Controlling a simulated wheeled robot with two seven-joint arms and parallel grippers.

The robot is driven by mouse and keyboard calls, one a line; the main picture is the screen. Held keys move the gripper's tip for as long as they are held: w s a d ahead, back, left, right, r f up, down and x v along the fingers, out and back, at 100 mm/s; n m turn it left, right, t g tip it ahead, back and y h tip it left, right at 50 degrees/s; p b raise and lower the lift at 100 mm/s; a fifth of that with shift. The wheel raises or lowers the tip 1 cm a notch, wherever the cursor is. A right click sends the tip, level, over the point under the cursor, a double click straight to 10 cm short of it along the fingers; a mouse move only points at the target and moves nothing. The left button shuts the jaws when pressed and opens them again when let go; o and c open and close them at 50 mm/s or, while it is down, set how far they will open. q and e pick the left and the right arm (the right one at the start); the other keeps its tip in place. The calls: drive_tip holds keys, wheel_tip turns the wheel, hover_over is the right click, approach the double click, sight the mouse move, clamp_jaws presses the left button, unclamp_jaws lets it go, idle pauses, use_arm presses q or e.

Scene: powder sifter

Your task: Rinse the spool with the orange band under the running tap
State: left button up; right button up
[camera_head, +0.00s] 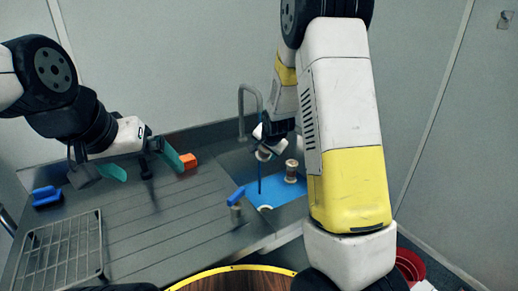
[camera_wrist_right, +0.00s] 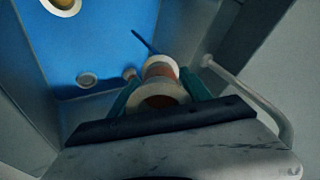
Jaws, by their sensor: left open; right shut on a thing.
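My right gripper (camera_wrist_right: 160,95) is shut on a spool (camera_wrist_right: 155,92) with pale flanges and an orange-brown band. In the head view this spool (camera_head: 263,155) hangs over the sink, below the grey tap (camera_head: 243,103). A thin blue stream (camera_head: 261,178) runs down beside it into the basin; it also shows behind the spool in the wrist view (camera_wrist_right: 145,42). I cannot tell whether the stream touches the spool. My left gripper (camera_head: 142,166) is open and empty above the drainboard.
Another spool (camera_head: 291,171) stands in the blue-bottomed sink (camera_head: 280,193). A blue-topped lever (camera_head: 236,195) stands at the sink's near left edge. An orange block (camera_head: 188,161) lies behind my left gripper. A wire rack (camera_head: 65,250) and a blue object (camera_head: 46,197) sit at the left.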

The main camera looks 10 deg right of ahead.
drive_tip(key=w+f, duration=0.1)
drive_tip(key=w, duration=0.9)
drive_tip(key=shift+w+f, duration=0.25)
drive_tip(key=shift+f, duration=0.05)
drive_tip(key=shift+a, duration=0.1)
idle(0.5)
drive_tip(key=shift+d, duration=0.4)
drive_tip(key=shift+s+r, duration=0.5)
drive_tip(key=shift+s, duration=0.65)
drive_tip(key=shift+s+r, duration=0.55)
drive_tip(key=shift+s, duration=0.6)
drive_tip(key=shift+s+r, duration=0.5)
drive_tip(key=shift+s, duration=0.65)
